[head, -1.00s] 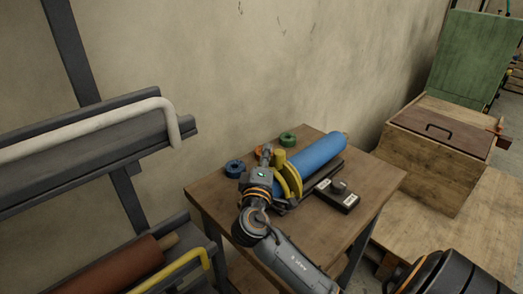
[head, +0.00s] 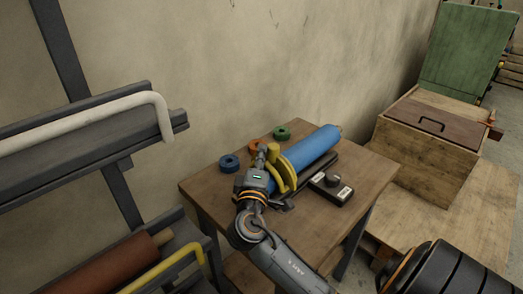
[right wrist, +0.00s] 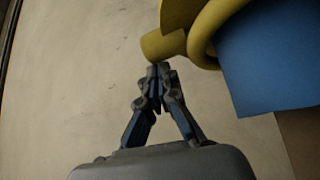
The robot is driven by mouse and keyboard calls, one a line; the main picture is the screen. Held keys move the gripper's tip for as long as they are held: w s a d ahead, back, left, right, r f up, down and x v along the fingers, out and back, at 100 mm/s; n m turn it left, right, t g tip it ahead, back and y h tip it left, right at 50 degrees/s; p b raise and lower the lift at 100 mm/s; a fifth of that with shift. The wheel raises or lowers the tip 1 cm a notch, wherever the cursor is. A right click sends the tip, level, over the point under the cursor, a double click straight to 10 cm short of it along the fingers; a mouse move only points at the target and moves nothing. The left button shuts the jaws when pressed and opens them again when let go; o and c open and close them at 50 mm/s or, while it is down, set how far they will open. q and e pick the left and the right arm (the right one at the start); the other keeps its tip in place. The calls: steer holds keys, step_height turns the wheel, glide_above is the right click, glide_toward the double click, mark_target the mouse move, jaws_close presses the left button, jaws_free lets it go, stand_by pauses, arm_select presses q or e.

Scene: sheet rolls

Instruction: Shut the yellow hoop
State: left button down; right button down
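The yellow hoop (head: 284,170) is a curved band with a stubby knob, at the near end of a blue roll (head: 312,148) on the wooden table. My right gripper (head: 261,155) is left of the hoop, and its arm hides part of the hoop's lower side. In the right wrist view the fingertips (right wrist: 159,72) are together just below the yellow knob (right wrist: 163,46), with nothing seen between them. They look close to or touching the knob; I cannot tell which. I cannot tell how far the hoop is closed. My left gripper is out of view.
Blue (head: 229,163), orange (head: 255,145) and green (head: 282,133) rings lie along the table's back. A rack with a white bar (head: 90,125) stands left; a wooden chest (head: 428,150) stands right.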

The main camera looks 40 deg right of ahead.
steer(key=v, duration=1)
steer(key=shift+s+a, duration=0.25)
steer(key=shift+a, duration=0.05)
